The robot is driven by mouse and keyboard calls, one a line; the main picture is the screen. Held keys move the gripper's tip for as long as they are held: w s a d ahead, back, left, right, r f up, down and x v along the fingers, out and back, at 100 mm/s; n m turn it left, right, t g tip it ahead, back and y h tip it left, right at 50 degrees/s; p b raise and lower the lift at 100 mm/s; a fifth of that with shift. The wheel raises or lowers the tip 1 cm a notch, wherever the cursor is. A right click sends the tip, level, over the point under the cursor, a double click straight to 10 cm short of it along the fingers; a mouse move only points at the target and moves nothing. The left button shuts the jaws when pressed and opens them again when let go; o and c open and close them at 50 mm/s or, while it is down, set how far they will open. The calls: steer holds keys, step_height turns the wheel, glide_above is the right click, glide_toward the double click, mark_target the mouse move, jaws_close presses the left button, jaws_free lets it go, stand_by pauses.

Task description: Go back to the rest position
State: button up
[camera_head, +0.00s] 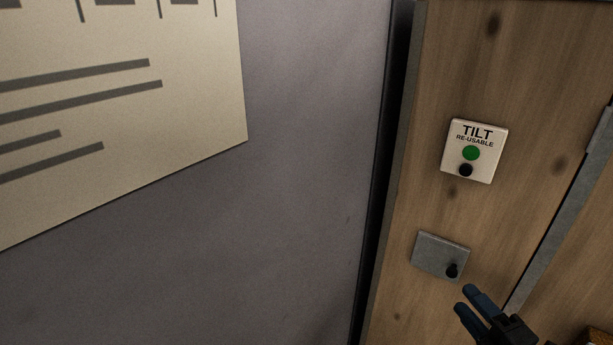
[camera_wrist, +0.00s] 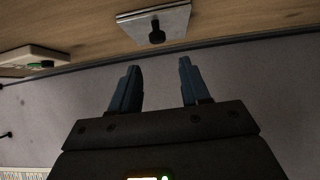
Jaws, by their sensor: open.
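My gripper (camera_head: 469,298) is at the lower right of the head view, in front of the wooden panel. In the wrist view its two blue fingers (camera_wrist: 156,85) stand apart with nothing between them. A grey metal plate (camera_head: 434,250) with a black knob (camera_head: 452,271) is fixed to the panel, just above my fingertips in the head view. The plate (camera_wrist: 176,22) and knob (camera_wrist: 156,34) also show in the wrist view, beyond the fingers and apart from them.
A white TILT label box (camera_head: 487,136) with a green dot and a black knob is on the wooden panel (camera_head: 540,60). A grey wall (camera_head: 310,150) with a beige sign (camera_head: 200,60) fills the left. A metal strip (camera_head: 562,210) edges the panel at right.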

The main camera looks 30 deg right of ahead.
steer(key=shift+a, duration=0.1)
steer(key=s+a+r+m+y, duration=0.2)
steer(key=s+a+r+m, duration=0.1)
steer(key=a, duration=0.5)
steer(key=s+a+r+m+g+y, duration=0.1)
steer(key=s+a+r+m, duration=0.1)
steer(key=s+a+m, duration=0.4)
steer(key=s+a+r+m+g+y, duration=0.1)
steer(key=s+a+m, duration=0.4)
steer(key=a, duration=0.7)
step_height(320, 180, up, 3)
steer(key=shift+s+f+y, duration=0.2)
steer(key=shift+s+y, duration=0.6)
steer(key=shift+s, duration=0.1)
